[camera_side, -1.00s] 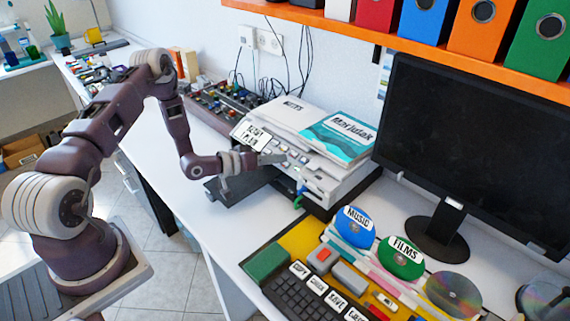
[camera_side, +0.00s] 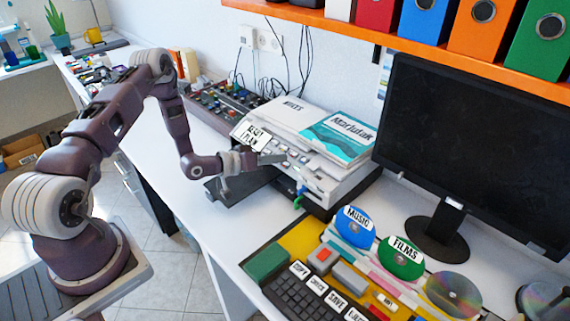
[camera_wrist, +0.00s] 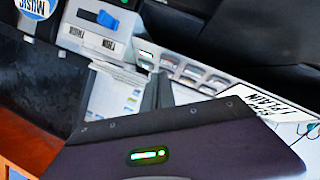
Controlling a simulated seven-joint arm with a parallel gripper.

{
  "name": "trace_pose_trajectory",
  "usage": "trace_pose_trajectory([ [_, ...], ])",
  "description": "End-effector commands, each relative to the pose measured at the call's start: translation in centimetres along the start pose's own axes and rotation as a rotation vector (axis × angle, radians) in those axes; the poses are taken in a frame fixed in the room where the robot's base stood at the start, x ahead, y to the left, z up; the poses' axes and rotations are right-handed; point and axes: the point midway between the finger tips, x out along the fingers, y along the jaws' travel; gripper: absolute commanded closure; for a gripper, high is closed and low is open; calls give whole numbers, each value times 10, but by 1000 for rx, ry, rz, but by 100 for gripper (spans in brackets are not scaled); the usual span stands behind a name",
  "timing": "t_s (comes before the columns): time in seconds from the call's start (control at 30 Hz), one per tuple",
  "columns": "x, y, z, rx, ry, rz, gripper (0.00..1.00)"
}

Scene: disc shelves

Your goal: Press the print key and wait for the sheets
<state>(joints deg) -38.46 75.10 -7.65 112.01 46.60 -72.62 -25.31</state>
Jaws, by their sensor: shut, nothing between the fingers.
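The white printer (camera_side: 345,181) stands on the desk, with books and papers on top and a dark tray (camera_side: 216,194) in front. Its front panel carries a row of small keys (camera_wrist: 190,72) in the wrist view; I cannot read which is the print key. My gripper (camera_side: 280,158) is shut and empty, with its tips close against the panel's front. Whether it touches a key I cannot tell. In the wrist view the dark fingers (camera_wrist: 163,90) point at the key row. Printed sheets with small blue pictures (camera_wrist: 122,100) show beside the fingers.
A black monitor (camera_side: 470,140) stands to the right under an orange shelf (camera_side: 420,52) of binders. A keyboard (camera_side: 300,298) and labelled discs (camera_side: 355,225) lie at the front right. A mixer-like board (camera_side: 225,102) sits behind my gripper. A white label card (camera_side: 251,134) leans by the printer.

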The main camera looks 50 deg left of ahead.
Motion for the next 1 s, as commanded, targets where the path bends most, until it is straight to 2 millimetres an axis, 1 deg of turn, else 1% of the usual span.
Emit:
trace_pose_trajectory([
  [0.37,0,0,0,0,0,0,100],
  [0.63,6,-4,4,0,0,0,100],
  [1.0,6,-5,5,0,0,0,100],
])
